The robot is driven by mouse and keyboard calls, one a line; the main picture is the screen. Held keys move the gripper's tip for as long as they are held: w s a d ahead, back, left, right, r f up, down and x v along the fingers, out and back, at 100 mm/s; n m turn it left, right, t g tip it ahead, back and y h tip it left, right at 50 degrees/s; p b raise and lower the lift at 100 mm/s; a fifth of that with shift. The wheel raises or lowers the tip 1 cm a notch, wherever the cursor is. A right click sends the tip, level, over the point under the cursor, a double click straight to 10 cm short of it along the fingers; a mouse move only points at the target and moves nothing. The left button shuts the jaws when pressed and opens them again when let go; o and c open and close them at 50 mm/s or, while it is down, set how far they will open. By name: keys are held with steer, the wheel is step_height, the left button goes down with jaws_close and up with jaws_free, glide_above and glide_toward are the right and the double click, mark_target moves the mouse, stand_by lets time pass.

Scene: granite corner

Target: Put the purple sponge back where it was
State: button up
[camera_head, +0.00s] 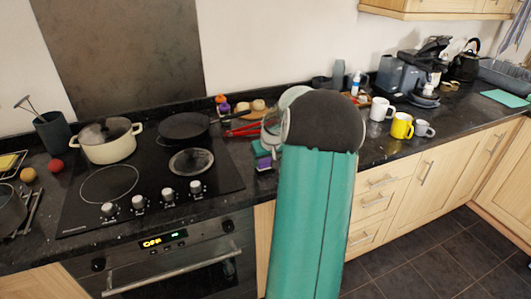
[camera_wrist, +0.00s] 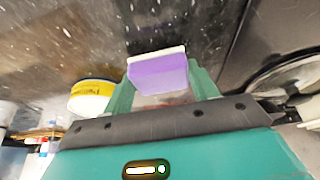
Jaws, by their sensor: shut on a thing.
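The purple sponge (camera_wrist: 158,75), with a pale edge along its top, is between the two green fingers of my gripper (camera_wrist: 162,92) in the wrist view. My gripper is shut on it. In the head view the sponge (camera_head: 264,163) shows as a small purple patch left of my arm, over the counter just right of the hob. My arm hides much of the counter behind it. I cannot tell whether the sponge touches the counter.
The black hob (camera_head: 150,185) holds a cream pot (camera_head: 108,143) and a dark pan (camera_head: 183,127). A white mug (camera_head: 380,109), a yellow mug (camera_head: 401,126) and a grey mug (camera_head: 424,129) stand right of my arm. Dark granite shows around the sponge in the wrist view.

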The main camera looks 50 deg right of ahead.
steer(key=shift+w+f, duration=0.1)
steer(key=shift+f, duration=0.2)
steer(key=o, duration=1.4)
steer(key=shift+r, duration=0.1)
steer(key=shift+r, duration=4.4)
